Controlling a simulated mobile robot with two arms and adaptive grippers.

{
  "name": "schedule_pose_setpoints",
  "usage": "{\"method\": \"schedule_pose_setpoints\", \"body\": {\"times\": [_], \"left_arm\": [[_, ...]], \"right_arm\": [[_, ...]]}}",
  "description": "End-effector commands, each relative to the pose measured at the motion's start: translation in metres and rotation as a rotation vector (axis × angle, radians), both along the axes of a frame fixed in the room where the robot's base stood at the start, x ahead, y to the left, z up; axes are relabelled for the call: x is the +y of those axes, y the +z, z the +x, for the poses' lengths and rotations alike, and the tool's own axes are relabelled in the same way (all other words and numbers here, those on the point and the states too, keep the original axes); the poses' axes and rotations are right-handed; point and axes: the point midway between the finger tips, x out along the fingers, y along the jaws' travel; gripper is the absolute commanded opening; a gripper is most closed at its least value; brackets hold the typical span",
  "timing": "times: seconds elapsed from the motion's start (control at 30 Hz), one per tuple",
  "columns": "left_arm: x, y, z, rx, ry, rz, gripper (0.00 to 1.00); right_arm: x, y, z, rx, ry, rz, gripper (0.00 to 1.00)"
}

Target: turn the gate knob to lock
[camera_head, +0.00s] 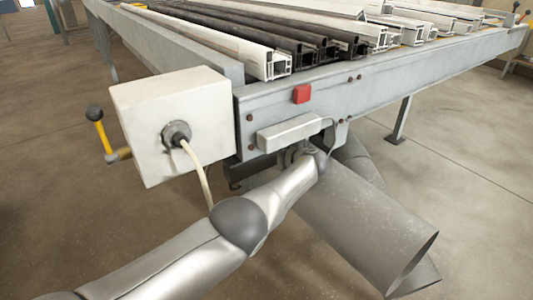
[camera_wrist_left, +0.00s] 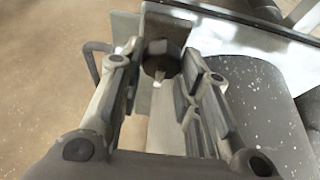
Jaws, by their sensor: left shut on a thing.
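The dark, faceted gate knob (camera_wrist_left: 160,58) shows in the left wrist view, between the fingertips of my left gripper (camera_wrist_left: 158,76). The gripper is shut on it. In the head view my left arm reaches in from the bottom left to the underside of the bench's front beam (camera_head: 400,92), below a grey block (camera_head: 289,132). The knob and the fingers cannot be made out there. The knob's turn angle cannot be read. My right gripper is in neither view.
A pale box (camera_head: 190,95) with a cable and a yellow lever (camera_head: 104,135) is at the bench's left corner. A red block (camera_head: 302,94) sits on the beam. Black and white profiles (camera_head: 245,48) lie on top. Wide grey pipes (camera_head: 360,225) slope below, close to my arm.

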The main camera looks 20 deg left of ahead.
Motion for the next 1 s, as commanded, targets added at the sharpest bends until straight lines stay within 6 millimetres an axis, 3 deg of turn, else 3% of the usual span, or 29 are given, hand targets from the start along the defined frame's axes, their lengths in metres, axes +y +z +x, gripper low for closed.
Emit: {"method": "schedule_pose_setpoints", "body": {"times": [0.17,0.2,0.3,0.77,1.0], "left_arm": [[0.000,-0.001,-0.001,0.003,0.001,0.000,0.07],[0.000,-0.002,-0.001,0.003,0.001,0.000,0.35],[0.000,-0.001,-0.001,0.002,0.001,-0.001,0.48],[-0.002,0.000,-0.001,0.000,0.000,-0.001,0.48],[-0.012,0.002,-0.009,0.001,0.000,-0.003,0.48]], "right_arm": [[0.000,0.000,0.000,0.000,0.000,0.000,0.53],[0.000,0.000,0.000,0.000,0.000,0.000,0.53],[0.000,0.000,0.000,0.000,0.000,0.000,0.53],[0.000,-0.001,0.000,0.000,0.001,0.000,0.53],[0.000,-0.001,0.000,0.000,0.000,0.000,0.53]]}}
